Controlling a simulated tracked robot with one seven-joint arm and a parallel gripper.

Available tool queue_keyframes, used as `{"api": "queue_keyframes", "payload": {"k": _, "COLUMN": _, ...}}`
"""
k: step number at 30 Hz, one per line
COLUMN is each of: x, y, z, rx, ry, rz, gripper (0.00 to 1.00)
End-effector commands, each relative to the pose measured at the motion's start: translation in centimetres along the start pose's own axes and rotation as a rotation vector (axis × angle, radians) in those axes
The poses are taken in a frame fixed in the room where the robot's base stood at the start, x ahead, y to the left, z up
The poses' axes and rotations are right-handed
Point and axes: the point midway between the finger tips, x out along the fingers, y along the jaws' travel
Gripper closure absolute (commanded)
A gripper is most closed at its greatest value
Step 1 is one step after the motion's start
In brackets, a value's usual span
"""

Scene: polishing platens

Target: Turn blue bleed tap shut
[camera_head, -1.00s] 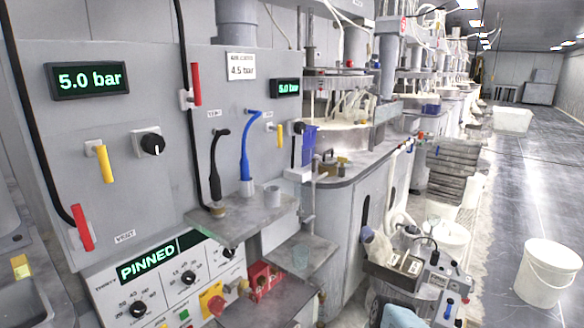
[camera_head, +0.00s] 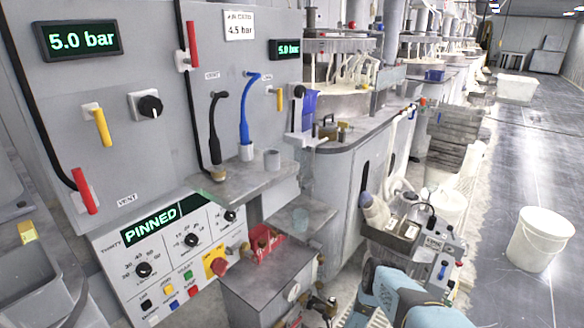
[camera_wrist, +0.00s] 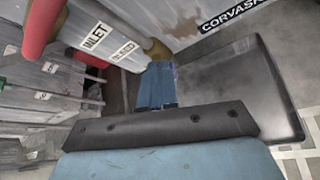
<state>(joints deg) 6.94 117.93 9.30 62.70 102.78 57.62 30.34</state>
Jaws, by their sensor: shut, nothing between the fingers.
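In the wrist view, my gripper (camera_wrist: 157,70) is shut and empty, its two blue fingers side by side. Its tips are close to a pale block with an INLET label (camera_wrist: 96,36) and a BLEED label (camera_wrist: 123,50). A brass fitting (camera_wrist: 156,49) shows just beyond the tips. A red handle (camera_wrist: 42,25) is at the upper left. I cannot make out the blue bleed tap there; the fingers may hide it. In the head view, my light-blue arm enters at the bottom; the fingertips cannot be made out.
A grey box (camera_head: 262,285) with a gauge and brass fittings stands below the panel shelf. A control box (camera_head: 425,243) with a small blue part (camera_head: 442,270) stands further right. A white bucket (camera_head: 541,240) is on the floor. A dark tray-like plate (camera_wrist: 235,85) lies right of my gripper.

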Motion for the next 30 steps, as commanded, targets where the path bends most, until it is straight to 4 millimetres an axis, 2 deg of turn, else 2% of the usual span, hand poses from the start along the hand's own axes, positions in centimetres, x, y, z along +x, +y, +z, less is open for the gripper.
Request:
{"api": "queue_keyframes", "payload": {"k": 15, "x": -0.6, "y": -0.1, "z": 0.6, "rx": 0.001, "ry": -0.001, "rz": 0.0, "gripper": 1.0}}
{"api": "queue_keyframes", "payload": {"k": 30, "x": -4.7, "y": -0.2, "z": -1.6, "rx": 0.002, "ry": -0.001, "rz": -0.002, "gripper": 1.0}}
